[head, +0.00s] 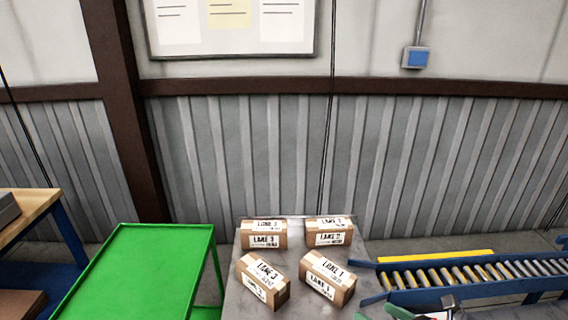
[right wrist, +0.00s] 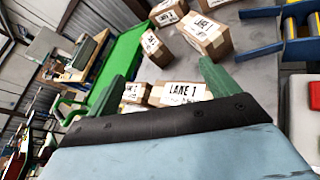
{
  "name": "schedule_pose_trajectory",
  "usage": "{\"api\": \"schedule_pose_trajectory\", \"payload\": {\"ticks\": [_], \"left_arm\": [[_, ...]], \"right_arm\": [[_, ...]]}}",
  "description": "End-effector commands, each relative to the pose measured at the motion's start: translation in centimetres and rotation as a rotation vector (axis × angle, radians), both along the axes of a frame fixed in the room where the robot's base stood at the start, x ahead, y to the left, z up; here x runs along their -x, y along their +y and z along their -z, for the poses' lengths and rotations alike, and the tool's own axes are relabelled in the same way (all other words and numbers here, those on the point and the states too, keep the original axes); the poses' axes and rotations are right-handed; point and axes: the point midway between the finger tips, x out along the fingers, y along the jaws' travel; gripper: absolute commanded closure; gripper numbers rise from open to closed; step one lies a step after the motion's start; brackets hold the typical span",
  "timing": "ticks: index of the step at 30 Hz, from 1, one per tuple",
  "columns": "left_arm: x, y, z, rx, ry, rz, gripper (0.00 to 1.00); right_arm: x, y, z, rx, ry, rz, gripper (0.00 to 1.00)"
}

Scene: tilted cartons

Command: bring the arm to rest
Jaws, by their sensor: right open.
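Several brown cartons with white lane labels stand on a grey table (head: 236,300). The front right carton (head: 327,278) reads LANE 1 and sits turned; the front left carton (head: 263,280) is turned too. The back left carton (head: 263,234) and back right carton (head: 329,232) stand nearly square. My right gripper (head: 422,313) shows partly at the bottom edge, right of the cartons. In the right wrist view its green fingers (right wrist: 160,82) are spread wide with nothing held; a LANE 1 carton (right wrist: 184,92) shows beyond them. My left gripper is in neither view.
A green table (head: 135,270) stands left of the cartons, its top empty. A blue roller conveyor (head: 455,275) runs to the right of the grey table. A wooden-topped bench (head: 30,210) is at the far left. A corrugated wall (head: 250,150) closes the back.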

Motion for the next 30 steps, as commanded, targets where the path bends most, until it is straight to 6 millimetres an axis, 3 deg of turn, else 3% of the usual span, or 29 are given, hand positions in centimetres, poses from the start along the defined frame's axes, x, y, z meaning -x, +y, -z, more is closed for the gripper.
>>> {"api": "schedule_pose_trajectory", "payload": {"ticks": [5,11,15,18,30], "left_arm": [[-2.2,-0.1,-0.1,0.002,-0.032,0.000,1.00],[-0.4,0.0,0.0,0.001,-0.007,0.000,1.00],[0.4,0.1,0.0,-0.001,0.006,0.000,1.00],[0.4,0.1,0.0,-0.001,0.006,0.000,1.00],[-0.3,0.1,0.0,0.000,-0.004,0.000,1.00]], "right_arm": [[0.6,2.1,-0.4,-0.304,0.195,0.258,0.13],[3.3,2.2,0.0,-0.822,0.546,0.743,0.13],[7.5,0.8,1.4,-1.197,0.798,1.162,0.13],[10.6,-0.1,2.4,-1.385,0.912,1.412,0.13],[21.7,-1.7,3.8,-1.815,1.080,2.194,0.13]]}}
